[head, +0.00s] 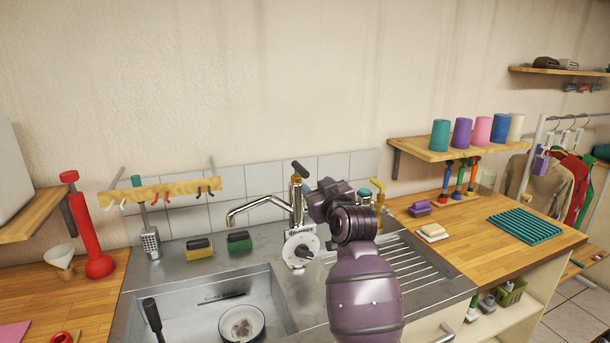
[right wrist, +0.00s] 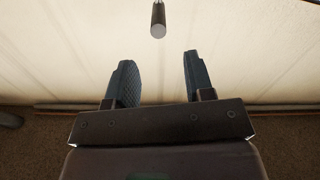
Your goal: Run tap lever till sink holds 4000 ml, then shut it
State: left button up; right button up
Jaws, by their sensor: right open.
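The chrome tap (head: 262,201) stands behind the sink, its spout reaching left over the basin. Its dark-tipped lever (head: 302,169) sticks up at the top. No water stream shows below the spout. The steel sink (head: 180,296) has a small white bowl (head: 242,323) in it; I cannot tell the water level. My right arm reaches in from the front, its wrist just right of the tap, hiding most of the gripper in the head view. In the right wrist view my right gripper (right wrist: 156,68) is open and empty, with a dark rod end (right wrist: 158,20) ahead, apart from the fingers. My left gripper is out of view.
Yellow and green sponges (head: 239,241) lie behind the basin. A white round dial device (head: 300,247) stands in front of the tap. The ribbed drainboard (head: 425,275) is right.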

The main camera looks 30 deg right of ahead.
aim_at(308, 177)
jog(key=p+x, duration=0.1)
jog(key=x, duration=0.8)
jog(key=shift+d, duration=0.1)
jog(key=shift+c, duration=0.4)
grip_shut()
